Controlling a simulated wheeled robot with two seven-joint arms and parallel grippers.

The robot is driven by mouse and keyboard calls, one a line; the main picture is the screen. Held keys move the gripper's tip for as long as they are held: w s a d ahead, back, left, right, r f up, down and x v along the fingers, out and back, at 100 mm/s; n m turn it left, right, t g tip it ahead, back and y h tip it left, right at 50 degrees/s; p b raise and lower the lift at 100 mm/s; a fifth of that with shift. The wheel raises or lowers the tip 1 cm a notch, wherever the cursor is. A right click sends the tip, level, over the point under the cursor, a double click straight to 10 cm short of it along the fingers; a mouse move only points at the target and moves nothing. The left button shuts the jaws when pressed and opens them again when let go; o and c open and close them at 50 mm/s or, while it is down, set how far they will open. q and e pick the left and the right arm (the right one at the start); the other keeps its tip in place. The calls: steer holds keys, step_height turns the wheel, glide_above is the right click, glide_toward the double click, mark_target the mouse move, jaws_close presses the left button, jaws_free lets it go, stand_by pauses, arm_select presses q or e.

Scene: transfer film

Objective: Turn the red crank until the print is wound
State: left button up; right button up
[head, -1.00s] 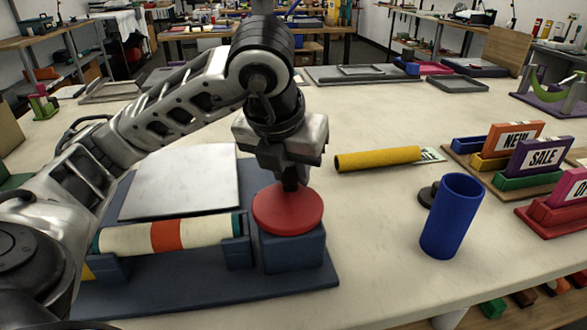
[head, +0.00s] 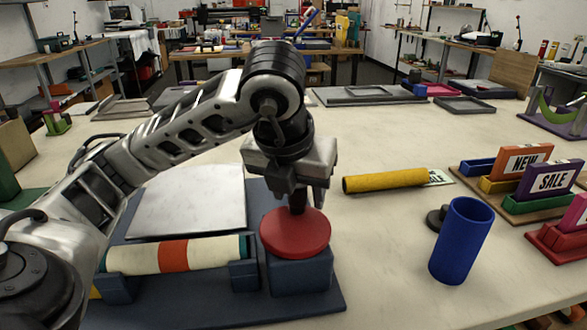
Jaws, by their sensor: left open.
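The red crank (head: 294,236) is a round disc with a dark upright knob, on a dark blue block at the right end of the winding stand (head: 220,310). My left gripper (head: 297,197) points down over the crank, with its fingers at the knob; the knob is partly hidden between them. The jaws are open. The print roll (head: 205,254), cream with an orange-red band and teal ends, lies across the stand left of the crank. A pale flat plate (head: 190,203) lies behind the roll. My right gripper is not in view.
A yellow roll (head: 385,181) lies right of the crank, over a small printed sheet. A blue cylinder (head: 461,240) stands upright nearer the right, beside a small dark disc. Coloured sign holders (head: 520,190) stand at far right.

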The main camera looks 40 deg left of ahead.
mark_target(282, 236)
arm_select(q)
steer(key=p+v, duration=0.7)
steer(key=v, duration=0.8)
steer(key=shift+s+r, duration=0.15)
steer(key=shift+r, duration=0.15)
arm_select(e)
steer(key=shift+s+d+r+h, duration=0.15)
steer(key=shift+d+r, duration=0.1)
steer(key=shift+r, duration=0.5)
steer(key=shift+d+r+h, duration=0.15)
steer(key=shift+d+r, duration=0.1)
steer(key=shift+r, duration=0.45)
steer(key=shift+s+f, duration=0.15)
